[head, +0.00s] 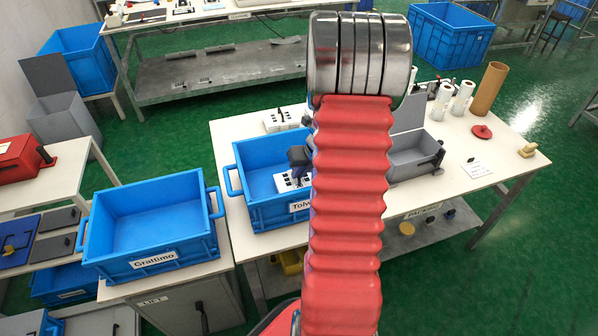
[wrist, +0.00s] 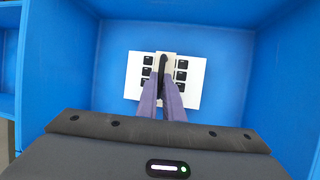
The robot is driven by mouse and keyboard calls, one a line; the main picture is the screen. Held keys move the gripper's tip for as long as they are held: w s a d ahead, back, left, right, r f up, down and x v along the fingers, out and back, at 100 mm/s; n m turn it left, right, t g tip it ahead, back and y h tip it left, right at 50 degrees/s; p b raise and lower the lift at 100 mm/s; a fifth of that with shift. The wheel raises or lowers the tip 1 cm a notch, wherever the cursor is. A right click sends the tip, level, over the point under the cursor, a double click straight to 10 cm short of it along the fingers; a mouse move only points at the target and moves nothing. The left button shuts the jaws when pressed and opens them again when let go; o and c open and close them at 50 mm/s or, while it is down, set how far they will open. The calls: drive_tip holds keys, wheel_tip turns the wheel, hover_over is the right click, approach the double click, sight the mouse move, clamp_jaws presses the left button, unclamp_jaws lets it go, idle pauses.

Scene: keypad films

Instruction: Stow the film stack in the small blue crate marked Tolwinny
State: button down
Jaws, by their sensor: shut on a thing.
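The film stack (head: 282,182), white with black keys, is inside the blue crate marked "Tolw…" (head: 268,217); my arm hides the rest of the label and the crate's right side. My gripper (head: 299,156) reaches down into this crate. In the wrist view my gripper (wrist: 162,88) is shut on the dark upright piece in the middle of the film stack (wrist: 192,92). Blue crate walls (wrist: 70,62) surround the stack there. I cannot tell whether the stack touches the crate floor.
An empty blue crate marked Grattimo (head: 150,262) stands to the left on a lower cabinet. Another white keyed piece (head: 281,121) lies behind the Tolwinny crate. A grey open bin (head: 412,165) is right of my arm. White rolls (head: 461,99) and a brown tube (head: 487,88) stand farther right.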

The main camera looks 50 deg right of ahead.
drive_tip(key=shift+f, duration=0.1)
drive_tip(key=c, duration=1.8)
unclamp_jaws()
drive_tip(key=v, duration=1.3)
drive_tip(key=shift+s+r, duration=0.2)
drive_tip(key=shift+r, duration=0.1)
drive_tip(key=shift+r, duration=4.5)
